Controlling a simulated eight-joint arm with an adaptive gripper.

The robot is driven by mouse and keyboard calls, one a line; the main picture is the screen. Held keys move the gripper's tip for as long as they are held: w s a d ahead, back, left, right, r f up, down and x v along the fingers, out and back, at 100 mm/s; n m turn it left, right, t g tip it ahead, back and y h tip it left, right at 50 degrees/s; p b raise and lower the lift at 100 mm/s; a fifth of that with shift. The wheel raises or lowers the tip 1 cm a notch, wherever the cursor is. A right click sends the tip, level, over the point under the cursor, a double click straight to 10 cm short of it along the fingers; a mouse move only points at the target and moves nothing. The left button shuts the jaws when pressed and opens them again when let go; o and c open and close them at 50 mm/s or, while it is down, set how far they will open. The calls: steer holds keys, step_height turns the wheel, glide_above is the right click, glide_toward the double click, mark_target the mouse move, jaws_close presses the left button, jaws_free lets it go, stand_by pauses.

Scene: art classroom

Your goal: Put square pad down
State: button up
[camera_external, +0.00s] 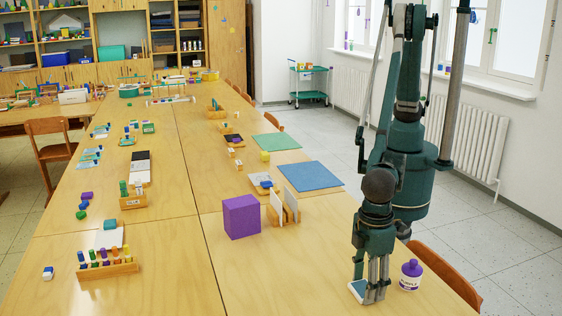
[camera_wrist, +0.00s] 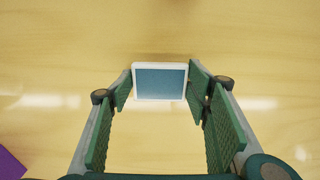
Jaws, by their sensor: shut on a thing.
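The square pad, blue-grey with a white rim, is between my fingertips in the wrist view (camera_wrist: 160,82). In the external view the pad (camera_external: 356,289) shows at the lower left of my gripper (camera_external: 369,292), tilted, close to the table's wooden top (camera_external: 310,275). My gripper points down near the table's right edge and is shut on the pad, with a green ridged finger at each side of it. I cannot tell whether the pad touches the table.
A purple-capped bottle (camera_external: 410,276) stands just right of my gripper. A purple cube (camera_external: 241,217) and a wooden stand with white cards (camera_external: 285,207) are behind to the left. A blue mat (camera_external: 310,176) lies farther back. The tabletop left of my gripper is clear.

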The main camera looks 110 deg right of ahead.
steer(key=shift+f, duration=0.15)
steer(key=o, duration=0.9)
steer(key=shift+o, duration=0.2)
step_height(320, 180, up, 12)
steer(key=p, duration=0.2)
stand_by(0.8)
steer(key=shift+r, duration=0.2)
